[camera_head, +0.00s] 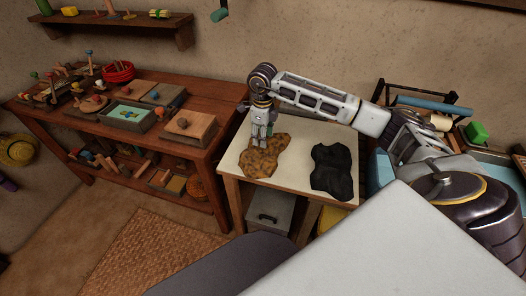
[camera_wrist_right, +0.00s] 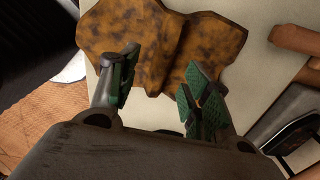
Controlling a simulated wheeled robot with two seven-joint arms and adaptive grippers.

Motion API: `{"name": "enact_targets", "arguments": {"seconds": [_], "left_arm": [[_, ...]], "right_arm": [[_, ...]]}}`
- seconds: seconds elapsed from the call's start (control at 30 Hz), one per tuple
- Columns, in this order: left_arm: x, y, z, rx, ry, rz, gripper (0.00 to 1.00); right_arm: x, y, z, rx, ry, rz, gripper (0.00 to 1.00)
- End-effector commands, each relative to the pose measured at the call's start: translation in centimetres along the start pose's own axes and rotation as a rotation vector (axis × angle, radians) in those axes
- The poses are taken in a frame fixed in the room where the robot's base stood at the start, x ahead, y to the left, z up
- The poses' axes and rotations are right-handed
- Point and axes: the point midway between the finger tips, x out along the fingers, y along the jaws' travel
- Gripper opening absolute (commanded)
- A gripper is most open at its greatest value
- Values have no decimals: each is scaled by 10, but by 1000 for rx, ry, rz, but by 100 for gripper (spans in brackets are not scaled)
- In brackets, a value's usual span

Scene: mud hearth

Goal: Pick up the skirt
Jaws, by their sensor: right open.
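A brown mottled piece of cloth (camera_head: 264,157), which looks like the skirt, lies flat on the left part of the small pale-topped table (camera_head: 293,135). In the right wrist view the cloth (camera_wrist_right: 165,45) has uneven edges and a raised fold in the middle. My right gripper (camera_head: 261,141) points down over the back left part of this cloth. I cannot tell whether the tips touch the cloth. A black garment (camera_head: 332,170) lies to the right on the same table. My left gripper is not in view.
A long wooden table (camera_head: 150,135) with toys, trays and blocks stands to the left, close to the small table. A blue bin (camera_head: 381,170) and a rack (camera_head: 425,103) with rolls stand to the right. A grey box (camera_head: 269,214) sits under the small table.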

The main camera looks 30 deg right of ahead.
Motion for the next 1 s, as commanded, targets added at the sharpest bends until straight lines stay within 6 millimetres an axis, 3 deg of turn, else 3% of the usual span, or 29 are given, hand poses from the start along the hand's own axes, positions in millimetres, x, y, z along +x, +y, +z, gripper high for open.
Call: {"name": "enact_targets", "arguments": {"seconds": [0.47, 1.0], "left_arm": [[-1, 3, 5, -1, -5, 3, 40], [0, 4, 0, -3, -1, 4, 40]], "right_arm": [[5, 0, 0, 0, 0, 0, 48], [53, -4, 1, 0, 0, 0, 48]]}}
